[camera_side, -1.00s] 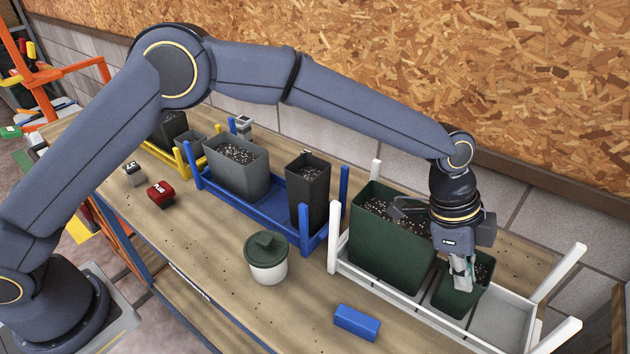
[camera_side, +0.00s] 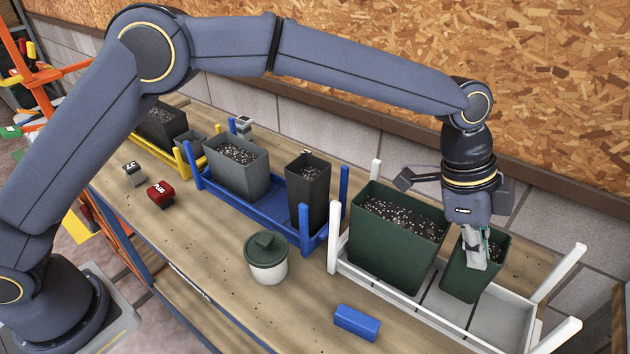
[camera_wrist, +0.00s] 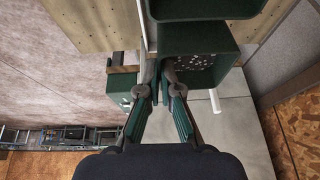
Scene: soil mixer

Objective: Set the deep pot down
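The deep pot, a tall dark green pot (camera_side: 463,280), hangs in my gripper (camera_side: 474,262) over the white tray (camera_side: 445,312). Its base looks a little above the tray floor, and it leans slightly. My gripper is shut on the pot's near wall, one finger outside and one inside the rim. In the wrist view my fingers (camera_wrist: 155,92) close on a thin green wall; part of the pot's inside is hidden by them. A larger green pot (camera_side: 392,245) with speckled soil stands in the tray just left of the held pot.
A blue tray (camera_side: 262,205) with a wide grey pot (camera_side: 238,175) and a narrow black pot (camera_side: 307,195) stands left. A lidded white jar (camera_side: 268,268) and a blue block (camera_side: 357,322) lie in front. White posts rise at the tray corners. The tray's right part is empty.

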